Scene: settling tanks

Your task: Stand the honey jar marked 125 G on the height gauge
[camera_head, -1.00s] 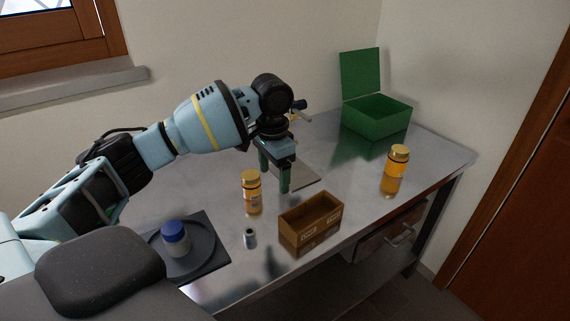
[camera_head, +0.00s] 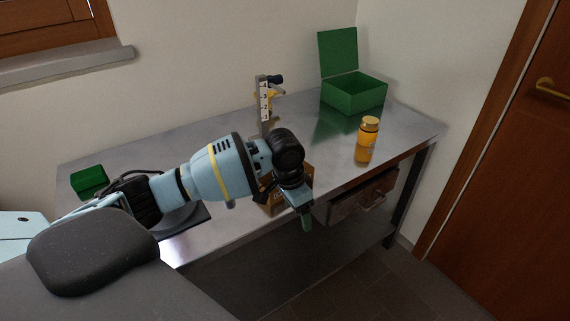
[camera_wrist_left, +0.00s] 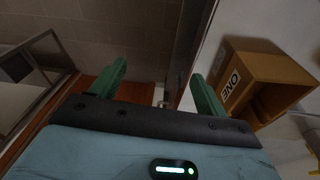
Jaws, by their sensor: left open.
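An amber honey jar with a gold lid (camera_head: 369,132) stands upright on the right part of the metal table; its marking is too small to read. The height gauge (camera_head: 264,105), a post with a white scale, stands near the back of the table, its lower part hidden by my arm. My left gripper (camera_head: 303,218) is pointed down at the table's front edge, open and empty. Its two green fingers also show apart in the left wrist view (camera_wrist_left: 158,78). The second amber jar is hidden now. My right gripper is not in view.
An open green box (camera_head: 354,97) stands at the back right. A small green box (camera_head: 89,182) is at far left. The table between gauge and jar is clear.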

